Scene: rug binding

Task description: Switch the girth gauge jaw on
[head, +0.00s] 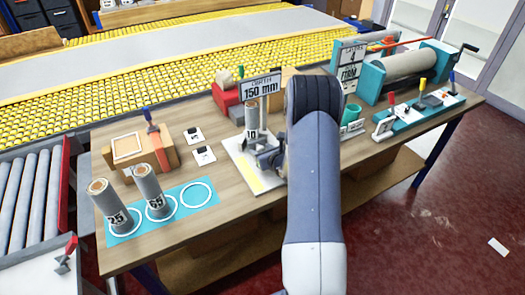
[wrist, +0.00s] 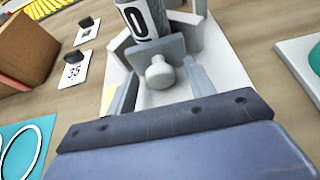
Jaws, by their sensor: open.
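The girth gauge (head: 250,180) is a pale base on the bench with a grey roll (head: 251,118) standing upright on it. In the wrist view a grey jaw plate (wrist: 172,47) with a round pale knob (wrist: 160,72) faces me, in front of the roll (wrist: 143,18). My gripper (wrist: 160,84) is open, with one finger on each side of the knob; I cannot tell whether they touch it. In the head view my arm hides part of the gauge's right side. A sign (head: 261,87) reading 150 mm stands behind.
Two numbered rolls (head: 110,207) (head: 150,190) stand on a blue mat (head: 187,218) with a free circle at its right. Number cards (head: 203,156) lie left of the gauge. A wooden block (head: 140,145) and a roller machine (head: 405,68) also stand on the bench.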

